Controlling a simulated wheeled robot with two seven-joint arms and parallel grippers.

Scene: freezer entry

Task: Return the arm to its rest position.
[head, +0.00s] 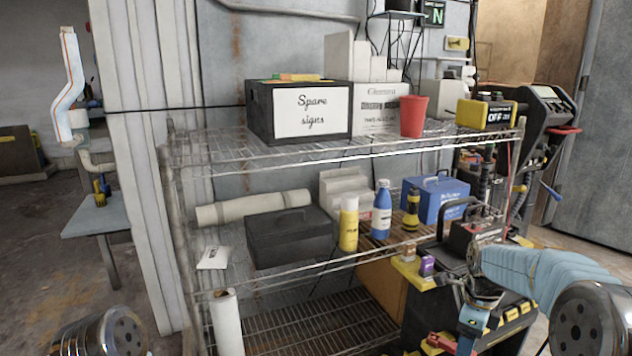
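My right arm (545,272), in a pale blue sleeve, comes in from the right edge and reaches left in front of the lower right of the wire shelf. My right gripper (470,326) hangs down at its end, in front of a black tool case (480,232) and dark boxes. Its fingers are small and blend with the clutter behind, so I cannot tell whether they are open or shut, or whether they hold anything. A metal joint of my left arm (105,332) shows at the bottom left corner. My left gripper is not visible.
The wire shelf (270,156) carries a "Spare signs" box (300,110), a red cup (413,116), yellow (348,224) and blue (381,209) bottles, and a blue toolbox (435,198). A white roll (226,322) stands at lower left. Open floor (50,225) lies far left.

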